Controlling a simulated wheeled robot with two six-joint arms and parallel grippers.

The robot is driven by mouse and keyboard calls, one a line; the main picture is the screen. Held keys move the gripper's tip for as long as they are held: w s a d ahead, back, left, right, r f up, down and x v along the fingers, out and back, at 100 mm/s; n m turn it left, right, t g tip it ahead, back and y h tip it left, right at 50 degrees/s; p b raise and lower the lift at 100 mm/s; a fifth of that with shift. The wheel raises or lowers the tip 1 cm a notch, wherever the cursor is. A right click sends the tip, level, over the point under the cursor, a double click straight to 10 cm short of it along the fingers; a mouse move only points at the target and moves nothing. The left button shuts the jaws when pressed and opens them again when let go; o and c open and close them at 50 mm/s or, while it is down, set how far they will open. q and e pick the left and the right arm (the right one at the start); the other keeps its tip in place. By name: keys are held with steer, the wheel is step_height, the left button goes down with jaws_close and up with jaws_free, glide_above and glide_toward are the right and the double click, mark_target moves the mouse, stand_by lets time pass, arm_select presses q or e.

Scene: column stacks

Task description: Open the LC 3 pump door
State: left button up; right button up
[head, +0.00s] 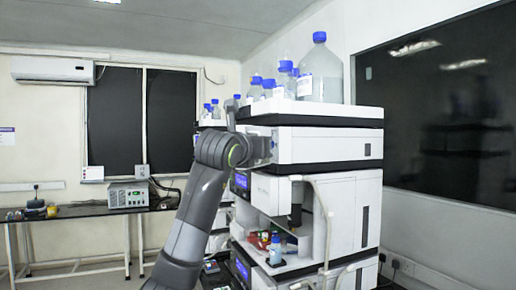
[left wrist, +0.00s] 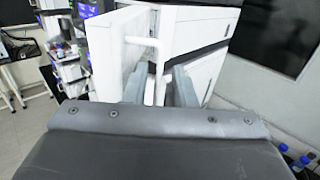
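The instrument stack (head: 330,147) stands right of centre in the head view, with white modules and blue displays. I cannot tell which module is LC 3. In the left wrist view, a white door-like panel (left wrist: 108,50) stands beside a white module body (left wrist: 195,45); I cannot tell how far it is open. In the head view my left arm reaches the stack's left side. My right gripper is out of view.
Blue-capped bottles (head: 320,75) stand on the stack's top. Small bottles sit on an open shelf (head: 290,268) lower down. A bench (head: 90,210) with a grey device (head: 128,197) stands at the back left. A dark wall panel (head: 440,110) is at the right.

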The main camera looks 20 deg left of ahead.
arm_select(q)
steer(key=shift+w+f, duration=0.1)
steer(key=shift+f, duration=0.1)
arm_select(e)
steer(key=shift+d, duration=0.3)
